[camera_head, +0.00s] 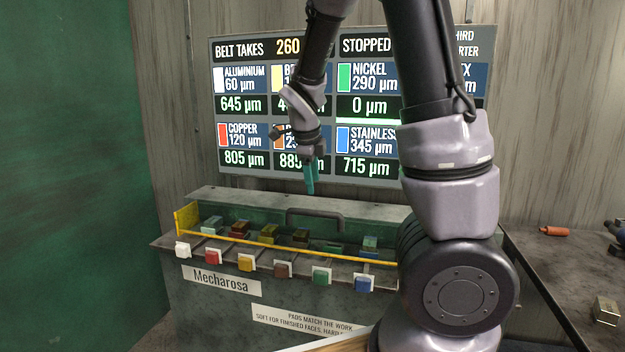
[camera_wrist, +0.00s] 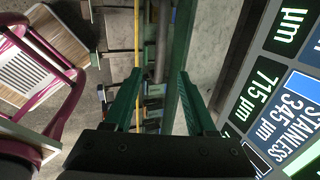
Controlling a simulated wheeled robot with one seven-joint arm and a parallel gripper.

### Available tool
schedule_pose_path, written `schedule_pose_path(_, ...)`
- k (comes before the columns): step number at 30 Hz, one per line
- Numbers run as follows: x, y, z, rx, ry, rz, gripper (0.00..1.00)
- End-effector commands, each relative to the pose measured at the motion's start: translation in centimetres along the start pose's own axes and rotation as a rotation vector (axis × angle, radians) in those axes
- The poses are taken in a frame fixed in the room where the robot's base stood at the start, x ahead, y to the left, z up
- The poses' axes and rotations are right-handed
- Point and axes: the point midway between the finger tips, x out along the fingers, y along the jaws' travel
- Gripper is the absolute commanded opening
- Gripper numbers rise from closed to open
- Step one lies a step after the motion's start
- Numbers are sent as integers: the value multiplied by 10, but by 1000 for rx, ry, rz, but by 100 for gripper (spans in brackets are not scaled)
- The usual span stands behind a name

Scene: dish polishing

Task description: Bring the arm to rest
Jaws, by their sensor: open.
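My gripper (camera_head: 311,176) hangs above the back of the polishing machine (camera_head: 290,210), in front of the display board. In the wrist view its two green fingers (camera_wrist: 160,88) are spread apart with nothing between them. The arm rises from the lower right and bends over at the top of the head view. The fingers point down and touch nothing that I can see.
The display board (camera_head: 367,186) stands close behind my gripper. A yellow bar (camera_head: 290,249) runs along the machine's front above several coloured buttons (camera_head: 245,263). A dark bench (camera_head: 565,270) at right holds an orange cylinder (camera_head: 554,231) and a small metal block (camera_head: 606,310). A pink-framed chair (camera_wrist: 70,95) shows in the wrist view.

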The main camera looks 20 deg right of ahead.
Motion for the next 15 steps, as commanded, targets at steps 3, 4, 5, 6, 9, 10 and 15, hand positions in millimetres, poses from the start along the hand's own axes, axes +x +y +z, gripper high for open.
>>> schedule_pose_path(3,0,0,0,0,0,0,57)
schedule_pose_path(4,0,0,0,0,0,0,57)
schedule_pose_path(5,0,0,0,0,0,0,57)
schedule_pose_path(6,0,0,0,0,0,0,57)
schedule_pose_path(9,0,0,0,0,0,0,57)
schedule_pose_path(10,0,0,0,-2,-1,1,57)
schedule_pose_path(15,-9,5,-11,-90,-47,47,57)
